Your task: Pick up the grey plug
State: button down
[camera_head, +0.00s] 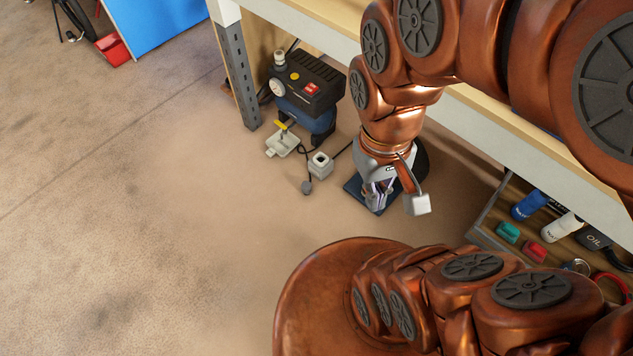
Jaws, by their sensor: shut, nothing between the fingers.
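A small dark grey rounded piece, which looks like the grey plug (307,187), lies on the floor at the end of a thin dark cable. A pale socket block (320,165) stands just above and to the right of it, with its own cable running right. My gripper (376,203) points down to the right of both, apart from the plug. Its fingers are together and hold nothing. The gripper hides part of a dark blue flat object (354,190) behind it.
A dark blue and black compressor (308,88) stands near the bench leg (238,75), with a pale open box (282,144) in front. The bench (480,125) overhangs on the right. A low shelf (483,238) carries bottles and small items.

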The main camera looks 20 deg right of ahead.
aim_at(306, 187)
jog(key=z, duration=0.2)
jog(key=i, duration=0.35)
jog(key=u, duration=0.35)
jog(key=k, duration=0.4)
jog(key=u, duration=0.8)
jog(key=i, duration=0.5)
jog(key=u, duration=0.05)
